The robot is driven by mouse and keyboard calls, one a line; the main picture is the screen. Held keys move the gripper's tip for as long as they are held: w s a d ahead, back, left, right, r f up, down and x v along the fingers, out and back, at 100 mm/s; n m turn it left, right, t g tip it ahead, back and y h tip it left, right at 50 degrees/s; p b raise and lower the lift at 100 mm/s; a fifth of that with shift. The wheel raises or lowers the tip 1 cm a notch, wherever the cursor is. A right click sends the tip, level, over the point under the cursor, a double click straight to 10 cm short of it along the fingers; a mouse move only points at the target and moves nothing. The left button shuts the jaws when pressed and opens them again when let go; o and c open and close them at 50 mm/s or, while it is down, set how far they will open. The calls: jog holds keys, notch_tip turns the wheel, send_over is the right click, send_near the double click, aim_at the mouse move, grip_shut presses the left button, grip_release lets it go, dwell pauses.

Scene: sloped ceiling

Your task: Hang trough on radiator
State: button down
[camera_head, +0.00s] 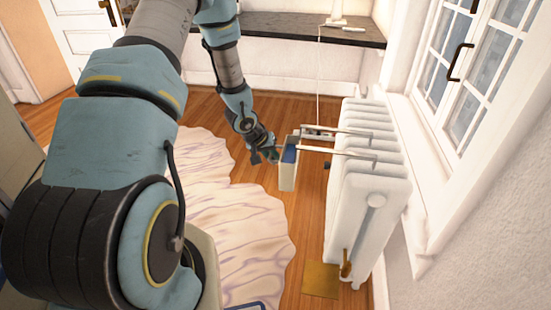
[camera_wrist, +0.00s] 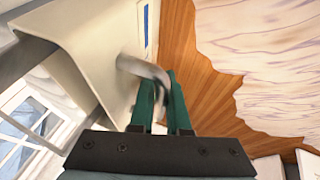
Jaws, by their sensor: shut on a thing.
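The trough (camera_head: 287,177) is a narrow cream box with a blue patch near its top. It is at the left side of the white radiator (camera_head: 375,205). Two pale hanger arms (camera_head: 335,153) reach from the trough to the right over the radiator's top; I cannot tell whether they touch it. My gripper (camera_head: 270,156) is on the trough's left side, away from the radiator. In the wrist view the trough's cream wall (camera_wrist: 98,50) fills the upper left. My green fingers (camera_wrist: 163,95) are closed around a pale curved handle (camera_wrist: 145,70) on it.
A window (camera_head: 490,65) with a dark handle is above the radiator on the right wall. A dark shelf (camera_head: 290,27) runs along the back. A pale marbled rug (camera_head: 225,200) lies on the wooden floor. A brass-coloured plate (camera_head: 321,280) is by the radiator's foot.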

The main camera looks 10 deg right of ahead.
jog(key=shift+r, duration=0.15)
jog(key=shift+s+d+f+b, duration=0.15)
jog(key=shift+s+d+b, duration=0.15)
jog(key=shift+d, duration=0.35)
jog(key=shift+s+d+f+b, duration=0.15)
jog(key=shift+s+d, duration=0.25)
jog(key=shift+d, duration=0.25)
jog(key=shift+s+d+f+b, duration=0.6)
jog(key=shift+s+d+b, duration=1.5)
jog(key=shift+d, duration=2.9)
jog(key=shift+s+f+b, duration=0.2)
jog(key=shift+f+b, duration=1.4)
jog(key=shift+f, duration=1.15)
jog(key=c, duration=0.8)
grip_release()
jog(key=shift+c, duration=0.2)
jog(key=shift+s, duration=0.1)
